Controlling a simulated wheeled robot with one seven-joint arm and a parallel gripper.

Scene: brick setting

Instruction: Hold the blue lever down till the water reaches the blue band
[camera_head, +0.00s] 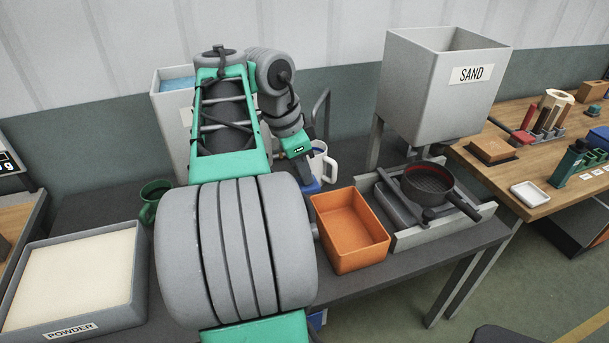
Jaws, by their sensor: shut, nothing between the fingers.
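A white mug (325,166) with its handle to the right stands just right of my arm's end. A dark blue patch shows inside near its rim; I cannot tell whether it is the band or water. A small blue piece (312,187) shows low beside the mug; I cannot tell whether it is the lever. My gripper (303,170) points down just left of the mug and is shut and empty. Its fingertips are mostly hidden, so contact cannot be told. A grey tank (166,108) with blue water (177,83) stands behind my arm, which covers much of it.
The SAND hopper (432,92) stands behind. A green mug (151,199) and POWDER tray (76,270) are left. A grey bent pipe (322,108) rises behind the white mug.

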